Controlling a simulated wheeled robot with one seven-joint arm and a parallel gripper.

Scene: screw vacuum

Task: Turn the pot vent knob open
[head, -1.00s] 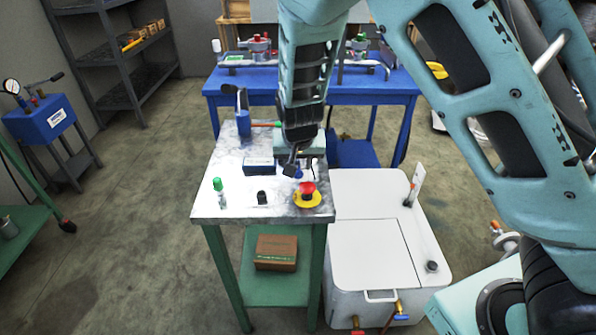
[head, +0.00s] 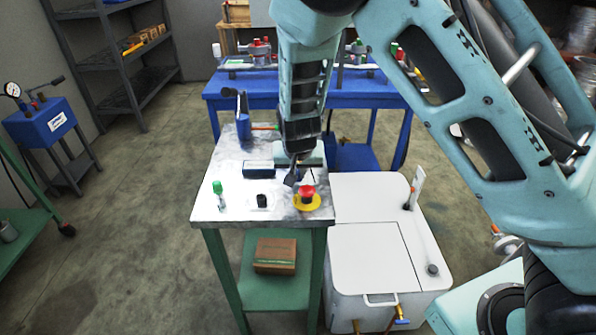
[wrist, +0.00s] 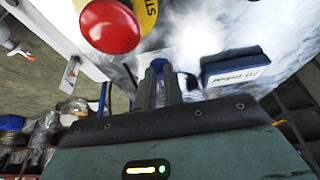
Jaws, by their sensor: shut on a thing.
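My gripper (head: 292,178) is low over the right part of the metal-topped table (head: 232,165), just behind the red button (head: 307,191) on its yellow base. In the wrist view, the two dark fingers (wrist: 160,72) are close together. A small blue piece (wrist: 161,62) shows at their tips, and they are shut on it. It may be the vent knob, but the fingers hide most of it. I cannot tell its turn angle. The red button also shows in the wrist view (wrist: 110,26), close to the left of the fingers.
A green-capped piece (head: 217,187) and a black knob (head: 262,200) stand at the table's front left. A dark blue box (head: 258,168) lies left of my gripper. A white cabinet (head: 375,255) stands against the table's right side. A blue table (head: 250,85) is behind.

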